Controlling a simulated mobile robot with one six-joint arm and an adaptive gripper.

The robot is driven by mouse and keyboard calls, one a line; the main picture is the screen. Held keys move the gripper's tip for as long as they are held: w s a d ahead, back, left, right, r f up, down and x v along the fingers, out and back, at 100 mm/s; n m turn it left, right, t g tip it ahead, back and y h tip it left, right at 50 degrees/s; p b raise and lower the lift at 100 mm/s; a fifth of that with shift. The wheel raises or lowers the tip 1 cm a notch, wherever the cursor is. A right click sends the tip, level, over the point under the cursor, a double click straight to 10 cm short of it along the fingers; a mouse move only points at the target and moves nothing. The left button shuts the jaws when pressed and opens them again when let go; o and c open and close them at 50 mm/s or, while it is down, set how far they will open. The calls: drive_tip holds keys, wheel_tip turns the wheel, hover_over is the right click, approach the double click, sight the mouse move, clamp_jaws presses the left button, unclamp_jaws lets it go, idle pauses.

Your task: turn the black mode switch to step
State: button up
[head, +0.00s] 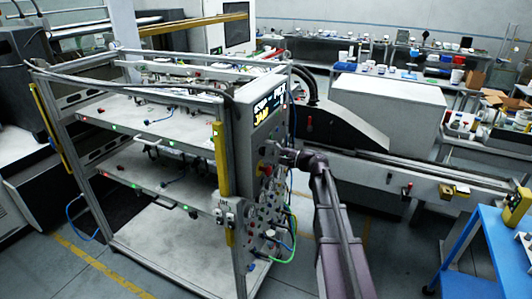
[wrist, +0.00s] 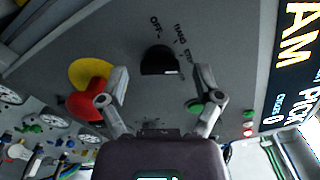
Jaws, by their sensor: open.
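The black mode switch (wrist: 158,58) is a dark, rounded knob on the grey panel in the wrist view. Printed words fan out above it: OFF at its upper left, then HAND and what looks like STEP toward its upper right. I cannot tell which word it points at. My gripper (wrist: 162,75) is open and empty, one finger on each side of the switch's lower edge, with visible gaps to both sides. In the head view my gripper (head: 288,158) is at the panel's face and the switch is hidden there.
A red mushroom button (wrist: 86,101) on a yellow ring (wrist: 88,72) sits close beside the left finger. A green button (wrist: 193,105) is by the right finger. A lit display (wrist: 298,60) is at the right. Cables and gauges crowd the lower left.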

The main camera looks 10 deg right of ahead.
drive_tip(key=v, duration=1.1)
drive_tip(key=shift+s+d, duration=0.15)
drive_tip(key=shift+d, duration=0.05)
drive_tip(key=s+a+f+n+g+h+b, duration=0.2)
drive_tip(key=s+a+f+n+g+h, duration=0.35)
drive_tip(key=s+a+f, duration=0.5)
drive_tip(key=s+f+n+g+h+b, duration=0.1)
drive_tip(key=s+f+n+g+h, duration=0.4)
drive_tip(key=s+f+h, duration=0.4)
wheel_tip(320, 180, down, 2)
drive_tip(key=s+d+n, duration=0.1)
drive_tip(key=s, duration=0.1)
drive_tip(key=shift+s+f, duration=0.25)
drive_tip(key=shift+s, duration=0.15)
